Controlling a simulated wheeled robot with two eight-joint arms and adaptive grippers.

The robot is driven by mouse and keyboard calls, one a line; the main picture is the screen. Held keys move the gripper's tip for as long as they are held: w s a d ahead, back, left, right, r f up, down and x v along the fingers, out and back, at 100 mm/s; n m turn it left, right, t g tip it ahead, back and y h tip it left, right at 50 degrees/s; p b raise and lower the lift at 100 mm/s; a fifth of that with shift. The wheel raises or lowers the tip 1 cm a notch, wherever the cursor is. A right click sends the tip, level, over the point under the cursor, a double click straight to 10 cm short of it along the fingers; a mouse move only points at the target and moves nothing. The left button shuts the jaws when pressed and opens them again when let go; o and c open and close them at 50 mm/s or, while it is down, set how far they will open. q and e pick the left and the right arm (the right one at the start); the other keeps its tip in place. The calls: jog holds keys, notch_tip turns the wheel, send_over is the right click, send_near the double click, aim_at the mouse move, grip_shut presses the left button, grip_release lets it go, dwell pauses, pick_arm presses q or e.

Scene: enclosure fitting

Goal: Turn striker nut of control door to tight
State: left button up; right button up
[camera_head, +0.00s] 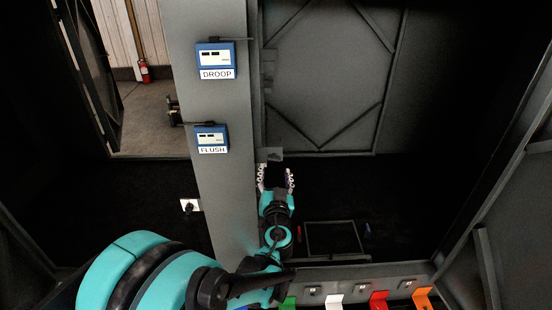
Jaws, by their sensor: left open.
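A large dark grey door with diagonal braces (335,75) stands beyond the grey post (222,110); I cannot tell whether it is the control door. A small grey bracket (271,154) juts from the right side of the post, near the door's lower left corner. The striker nut cannot be made out. My left gripper (276,172) is open, its two fingers apart and pointing up the picture just below the bracket. Nothing shows between the fingers. My right gripper is not in view.
Two blue boxes, labelled DROOP (216,58) and FLUSH (211,139), sit on the post. A white socket plate (191,205) is lower left. Coloured tabs, including a red one (379,299), line the bottom edge. A dark frame (333,238) lies right of my arm.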

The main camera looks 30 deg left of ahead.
aim_at(274, 160)
pick_arm(q)
jog(key=x, duration=0.6)
jog(key=shift+w+a+p, duration=0.15)
jog(key=shift+w+p, duration=0.05)
jog(key=shift+p, duration=0.1)
jog(key=c, duration=1.2)
